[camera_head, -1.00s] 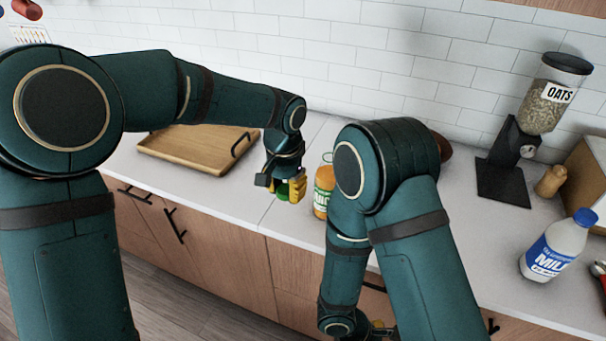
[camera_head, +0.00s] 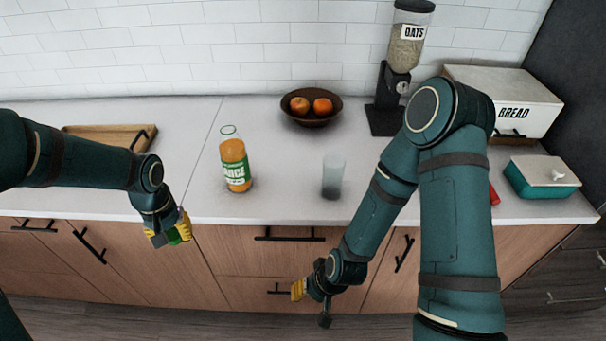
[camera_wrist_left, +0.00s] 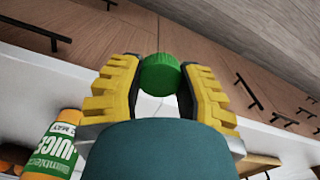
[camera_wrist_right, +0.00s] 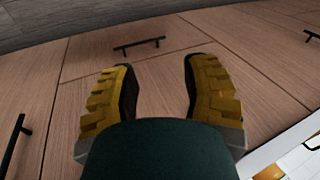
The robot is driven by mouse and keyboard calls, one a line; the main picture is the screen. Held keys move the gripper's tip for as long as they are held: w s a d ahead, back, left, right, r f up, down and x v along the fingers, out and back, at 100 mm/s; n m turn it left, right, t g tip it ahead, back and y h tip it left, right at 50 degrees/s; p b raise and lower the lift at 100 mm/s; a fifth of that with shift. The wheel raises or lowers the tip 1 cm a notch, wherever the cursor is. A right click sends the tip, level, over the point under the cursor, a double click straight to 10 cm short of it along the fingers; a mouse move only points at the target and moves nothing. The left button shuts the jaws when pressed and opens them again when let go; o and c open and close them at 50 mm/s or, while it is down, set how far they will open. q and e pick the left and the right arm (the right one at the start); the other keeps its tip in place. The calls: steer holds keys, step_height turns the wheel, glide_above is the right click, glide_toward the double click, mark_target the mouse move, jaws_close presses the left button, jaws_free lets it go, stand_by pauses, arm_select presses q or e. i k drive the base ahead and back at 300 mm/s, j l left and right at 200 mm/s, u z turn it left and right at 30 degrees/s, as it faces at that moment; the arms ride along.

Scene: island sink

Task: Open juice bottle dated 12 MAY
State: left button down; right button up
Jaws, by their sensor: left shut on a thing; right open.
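The juice bottle (camera_head: 235,165), orange with a white and green label, stands upright on the counter left of centre. Its top shows no cap. It also shows at the lower left in the left wrist view (camera_wrist_left: 52,148), where the label's date reads partly "MAY"; the day is too small to read surely. My left gripper (camera_head: 172,238) is shut on a green cap (camera_wrist_left: 160,73), left of the bottle and in front of the counter edge, apart from the bottle. My right gripper (camera_head: 299,290) is open and empty, low in front of the drawers.
A glass (camera_head: 333,177) stands right of the bottle. Behind are a fruit bowl (camera_head: 311,119) and an oats dispenser (camera_head: 407,45). A wooden tray (camera_head: 95,130) lies at left. A bread box (camera_head: 535,90) and teal container (camera_head: 535,180) stand at right. Counter around the bottle is clear.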

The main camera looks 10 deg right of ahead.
mark_target(232, 153)
steer(key=l+z, duration=0.2)
steer(key=z, duration=0.25)
steer(key=l+z, duration=0.25)
steer(key=z, duration=0.25)
steer(key=i, duration=0.5)
steer(key=l+z, duration=0.05)
